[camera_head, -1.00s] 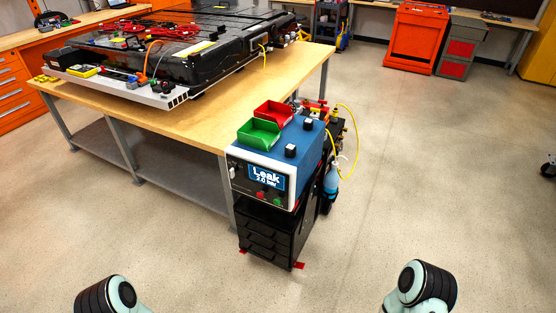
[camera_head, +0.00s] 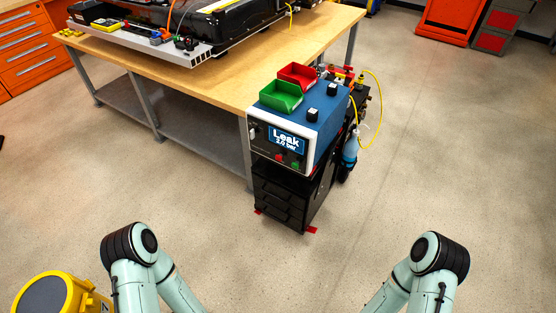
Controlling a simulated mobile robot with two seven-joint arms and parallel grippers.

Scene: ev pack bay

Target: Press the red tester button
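The leak tester (camera_head: 311,125) is a blue box with a white front on top of a black drawer cabinet (camera_head: 283,196), at the near end of the workbench. Neither gripper is in view.
A red bin (camera_head: 298,74) and a green bin (camera_head: 281,96) sit on the tester. A blue bottle (camera_head: 350,150) and a yellow hose (camera_head: 378,95) are at its right. The workbench (camera_head: 220,84) carries a battery pack. A yellow object (camera_head: 62,293) stands lower left. The floor before the tester is clear.

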